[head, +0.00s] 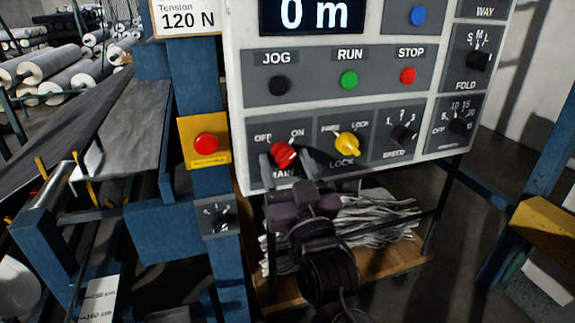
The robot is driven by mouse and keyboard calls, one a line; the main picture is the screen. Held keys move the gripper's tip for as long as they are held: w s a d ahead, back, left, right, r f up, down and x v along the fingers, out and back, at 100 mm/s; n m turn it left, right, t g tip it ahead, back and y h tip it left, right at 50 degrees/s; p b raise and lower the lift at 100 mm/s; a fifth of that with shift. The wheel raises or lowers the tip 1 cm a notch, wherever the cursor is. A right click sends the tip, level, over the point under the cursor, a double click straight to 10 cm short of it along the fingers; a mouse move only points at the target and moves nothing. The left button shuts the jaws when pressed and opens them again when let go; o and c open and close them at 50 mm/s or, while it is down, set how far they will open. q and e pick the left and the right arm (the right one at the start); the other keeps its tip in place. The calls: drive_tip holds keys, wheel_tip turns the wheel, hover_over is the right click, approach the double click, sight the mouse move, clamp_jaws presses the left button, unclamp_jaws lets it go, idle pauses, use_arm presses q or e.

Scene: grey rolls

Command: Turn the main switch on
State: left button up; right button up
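The red main switch (284,153) is a rotary knob at the lower left of the white control panel (236,85), between the OFF and ON marks above and the MAIN label below. Which mark its pointer faces is hard to tell. My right gripper (286,162) reaches up from below. Its two grey fingers stand apart, one on each side of the red knob, with small gaps visible. The gripper body hides part of the panel's lower edge. My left gripper is not in view.
A yellow lock knob (346,144) sits just right of the main switch, then a black speed knob (403,136). Black, green and red buttons are above. A red emergency button (206,144) is on the blue post at left. A wooden shelf (405,262) with crumpled sheets is below.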

drive_tip(key=b+v, duration=0.2)
drive_tip(key=v, duration=0.5)
drive_tip(key=shift+s+f, duration=0.15)
drive_tip(key=shift+s, duration=0.25)
drive_tip(key=shift+d, duration=0.1)
